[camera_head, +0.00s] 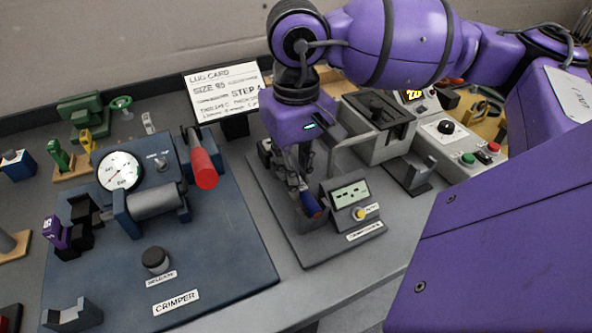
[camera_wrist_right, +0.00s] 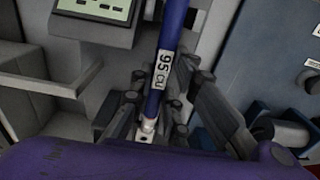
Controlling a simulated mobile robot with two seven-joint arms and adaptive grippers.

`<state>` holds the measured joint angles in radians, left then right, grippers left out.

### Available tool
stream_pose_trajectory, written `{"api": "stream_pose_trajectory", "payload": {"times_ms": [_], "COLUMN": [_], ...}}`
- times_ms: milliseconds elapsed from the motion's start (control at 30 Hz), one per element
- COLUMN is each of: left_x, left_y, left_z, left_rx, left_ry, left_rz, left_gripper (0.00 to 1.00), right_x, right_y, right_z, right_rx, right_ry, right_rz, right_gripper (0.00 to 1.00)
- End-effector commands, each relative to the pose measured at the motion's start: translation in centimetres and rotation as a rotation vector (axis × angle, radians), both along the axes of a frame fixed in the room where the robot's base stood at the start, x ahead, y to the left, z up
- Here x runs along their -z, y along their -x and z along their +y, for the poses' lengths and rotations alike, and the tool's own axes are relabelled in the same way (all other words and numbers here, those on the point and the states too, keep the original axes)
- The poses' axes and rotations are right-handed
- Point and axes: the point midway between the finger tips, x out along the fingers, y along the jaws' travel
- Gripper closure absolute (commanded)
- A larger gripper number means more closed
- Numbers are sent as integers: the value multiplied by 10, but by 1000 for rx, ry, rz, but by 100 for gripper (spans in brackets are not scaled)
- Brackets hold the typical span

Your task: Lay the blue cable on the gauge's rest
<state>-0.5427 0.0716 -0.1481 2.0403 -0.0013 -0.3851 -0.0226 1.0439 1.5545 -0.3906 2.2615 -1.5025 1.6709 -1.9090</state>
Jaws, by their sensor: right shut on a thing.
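My right gripper (camera_head: 301,182) is over the base plate of the gauge with a small green display (camera_head: 349,195). It is shut on the blue cable (camera_head: 311,206), whose blue end shows just below the fingers. In the right wrist view the cable (camera_wrist_right: 173,35) runs up between the fingers (camera_wrist_right: 155,105). It carries a white "95 CU" label, and a metal lug shows at its lower end. The gauge's display unit (camera_wrist_right: 100,10) stands beside the cable. The gripper hides the rest beneath it, so I cannot tell whether the cable touches it. My left gripper is out of view.
The blue crimper base (camera_head: 225,265) lies left of the gauge, with a dial and a red-ended handle (camera_head: 204,168). The lug card (camera_head: 222,92) stands behind. A grey notched holder (camera_head: 413,172) and a grey machine (camera_head: 375,140) stand to the right.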

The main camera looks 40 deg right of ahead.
Motion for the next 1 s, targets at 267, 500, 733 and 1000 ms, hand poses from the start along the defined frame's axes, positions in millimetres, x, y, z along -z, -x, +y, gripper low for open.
{"api": "stream_pose_trajectory", "payload": {"times_ms": [267,500,733,1000], "left_x": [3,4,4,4], "left_y": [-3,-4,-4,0], "left_z": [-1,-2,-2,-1], "left_rx": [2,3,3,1], "left_ry": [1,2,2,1], "left_rz": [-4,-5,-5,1], "left_gripper": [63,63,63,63], "right_x": [3,5,4,3], "right_y": [0,0,0,0], "right_z": [0,0,0,0], "right_rx": [0,0,0,0], "right_ry": [0,0,0,0], "right_rz": [0,0,0,0], "right_gripper": [100,84,63,63]}}
